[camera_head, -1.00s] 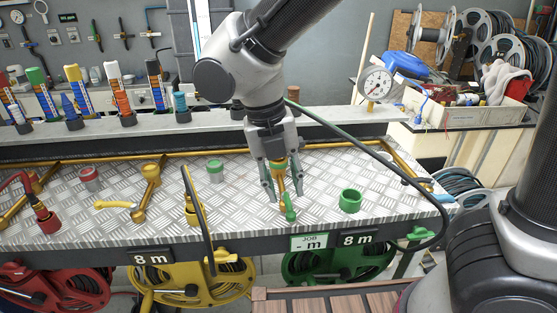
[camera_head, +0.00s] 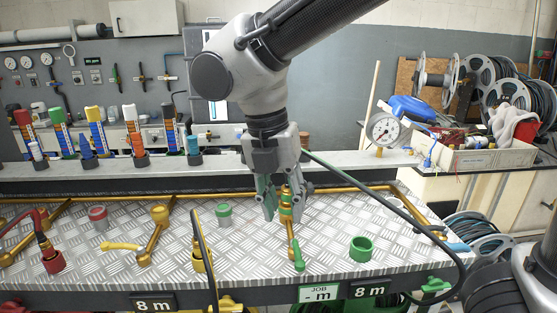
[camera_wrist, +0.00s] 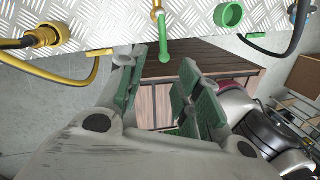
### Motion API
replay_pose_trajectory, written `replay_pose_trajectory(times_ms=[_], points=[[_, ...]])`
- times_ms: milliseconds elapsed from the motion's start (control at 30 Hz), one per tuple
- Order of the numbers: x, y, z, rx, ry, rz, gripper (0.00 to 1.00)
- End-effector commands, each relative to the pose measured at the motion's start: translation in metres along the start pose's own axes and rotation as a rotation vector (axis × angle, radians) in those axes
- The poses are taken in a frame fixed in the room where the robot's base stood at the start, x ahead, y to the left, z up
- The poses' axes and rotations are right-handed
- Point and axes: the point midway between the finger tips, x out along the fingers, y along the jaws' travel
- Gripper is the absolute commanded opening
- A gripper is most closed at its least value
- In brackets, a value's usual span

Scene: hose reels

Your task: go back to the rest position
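My gripper (camera_head: 284,203) is in front of the bench's middle, above the brass valve pipe (camera_head: 291,232) with its green handle (camera_head: 299,261). In the wrist view, my gripper (camera_wrist: 160,85) has its two green-padded fingers apart with nothing between them. The brass pipe and green handle show beyond the fingertips there, apart from them. No marker for a rest position is in view.
The metal-plate bench (camera_head: 330,215) carries a green cup fitting (camera_head: 361,249), a yellow fitting with a black hose (camera_head: 198,262) and a red fitting (camera_head: 52,260). A pressure gauge (camera_head: 383,130) stands behind. A dark hose (camera_head: 440,215) arcs at the right.

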Motion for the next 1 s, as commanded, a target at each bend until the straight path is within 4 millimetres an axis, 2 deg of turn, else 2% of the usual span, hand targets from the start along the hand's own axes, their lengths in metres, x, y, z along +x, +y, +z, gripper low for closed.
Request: replay_pose_trajectory(times_ms=[133,267,367,400,500,600,700,800,900,1000], points=[[0.015,-0.011,-0.006,0.444,0.02,0.01,0.34],[0.02,-0.043,0.011,0.927,0.064,0.048,0.34],[0.024,-0.085,0.035,1.375,0.125,0.088,0.34],[0.025,-0.107,0.046,1.571,0.156,0.107,0.34],[0.029,-0.16,0.066,1.983,0.232,0.156,0.34],[0.034,-0.211,0.075,2.303,0.298,0.216,0.34],[0.037,-0.259,0.077,2.508,0.334,0.293,0.34],[0.038,-0.296,0.074,2.646,0.341,0.365,0.34],[0.034,-0.322,0.072,2.746,0.337,0.431,0.34],[0.031,-0.336,0.072,2.806,0.33,0.467,0.34]])
